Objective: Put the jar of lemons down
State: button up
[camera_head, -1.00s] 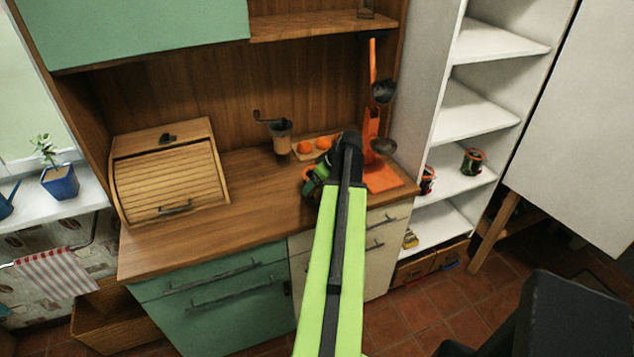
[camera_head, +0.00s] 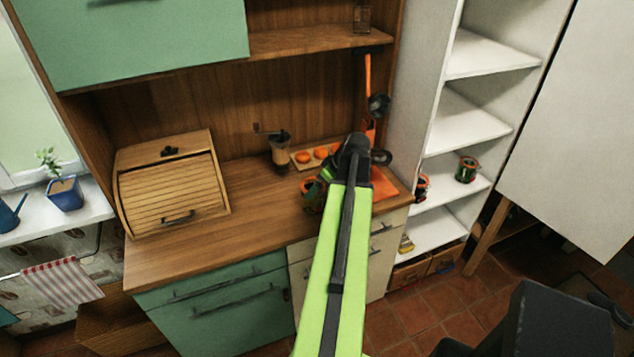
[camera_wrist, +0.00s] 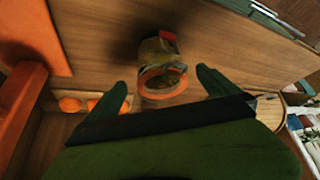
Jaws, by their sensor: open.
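The jar of lemons (camera_head: 312,196) is a dark green jar with an orange rim. It stands on the wooden counter (camera_head: 215,238) near its front edge, just left of my gripper (camera_head: 331,172). The wrist view shows the jar (camera_wrist: 158,50) in front of the spread fingers of my gripper (camera_wrist: 163,86), with its orange ring facing the camera and a red patch on its far side. The fingers stand apart, one to each side of the ring, with visible gaps. My gripper is open and holds nothing. The jar's contents are too dark to make out clearly.
A coffee grinder (camera_head: 280,150) and a tray with orange fruits (camera_head: 320,153) stand behind. A bread box (camera_head: 172,192) stands left, with bare counter between. White shelves (camera_head: 455,205) at right hold similar jars (camera_head: 466,169).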

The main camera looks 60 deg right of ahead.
jog(key=p+v, duration=0.3)
jog(key=v, duration=0.2)
jog(key=shift+s+r, duration=0.15)
jog(key=shift+r, duration=0.2)
jog(key=w+a+f+n+g+y, duration=0.1)
jog(key=w+a, duration=0.8)
jog(key=a, duration=0.3)
jog(key=w+a+f+g+y, duration=0.1)
jog(key=w+a+g, duration=0.1)
jog(key=w+a, duration=0.8)
jog(key=w+a+f+g+h, duration=0.1)
jog(key=w+a+g, duration=0.2)
jog(key=a, duration=3.2)
jog(key=shift+a, duration=0.35)
jog(key=shift+f, duration=0.1)
